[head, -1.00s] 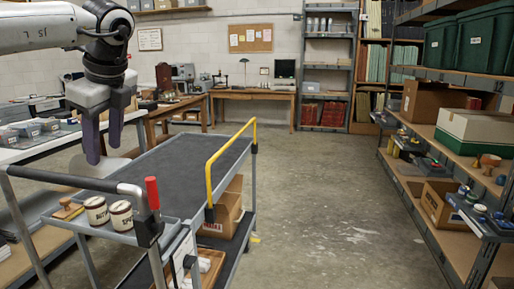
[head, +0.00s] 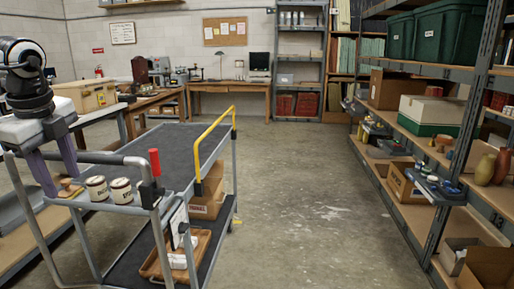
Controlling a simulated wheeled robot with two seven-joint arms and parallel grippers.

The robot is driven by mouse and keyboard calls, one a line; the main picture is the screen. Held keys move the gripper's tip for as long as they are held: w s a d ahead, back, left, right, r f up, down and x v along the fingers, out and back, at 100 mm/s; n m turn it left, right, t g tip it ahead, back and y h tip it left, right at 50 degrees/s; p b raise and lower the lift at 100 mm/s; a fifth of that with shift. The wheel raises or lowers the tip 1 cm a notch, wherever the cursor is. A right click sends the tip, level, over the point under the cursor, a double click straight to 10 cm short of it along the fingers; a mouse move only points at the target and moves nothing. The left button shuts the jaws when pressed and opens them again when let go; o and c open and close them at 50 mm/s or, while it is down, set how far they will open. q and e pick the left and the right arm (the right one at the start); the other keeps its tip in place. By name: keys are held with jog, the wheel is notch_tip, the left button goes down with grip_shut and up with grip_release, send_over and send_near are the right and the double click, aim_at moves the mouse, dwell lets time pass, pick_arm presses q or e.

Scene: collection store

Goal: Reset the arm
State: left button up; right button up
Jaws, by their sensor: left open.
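My left arm comes in at the left edge of the head view. Its gripper (head: 60,180) points down with its two dark purple fingers apart, open and with nothing seen held. It appears over or beside the left end of the cart's handle tray, close to a wooden stamp (head: 69,190); I cannot tell how high it is above the tray. The cart (head: 185,145) has a dark, bare top deck and a yellow rail (head: 208,150). My right gripper is not in view.
Two labelled tins (head: 97,188) stand on the cart's tray beside a red-gripped handle (head: 155,163). A wooden tray (head: 153,268) and cardboard box (head: 208,200) are on its lower deck. Loaded shelving (head: 415,205) lines the right. The floor (head: 295,190) between is clear.

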pick_arm(q)
jog(key=s+a+f+n+t+h, duration=0.1)
jog(key=s+f+n+t+h, duration=0.3)
jog(key=f, duration=1.1)
jog(key=s+a+f+n+t+h, duration=0.1)
jog(key=s+f+t+h, duration=0.45)
jog(key=f, duration=0.95)
jog(key=s+d+f+n+y, duration=0.6)
jog(key=s+f, duration=0.1)
jog(key=f, duration=0.3)
jog(key=s+d+f+n+g, duration=0.1)
jog(key=s+d+f, duration=0.1)
jog(key=d, duration=0.6)
jog(key=s+d+f+n+g, duration=0.1)
jog(key=s+d+f+n, duration=0.1)
jog(key=d, duration=0.6)
jog(key=s+d+f+n+g, duration=0.1)
jog(key=s+d+f, duration=0.3)
jog(key=d, duration=0.5)
jog(key=shift+s+n+h, duration=0.35)
jog(key=shift+s+n, duration=0.1)
jog(key=shift+n, duration=0.25)
jog(key=shift+c, duration=0.5)
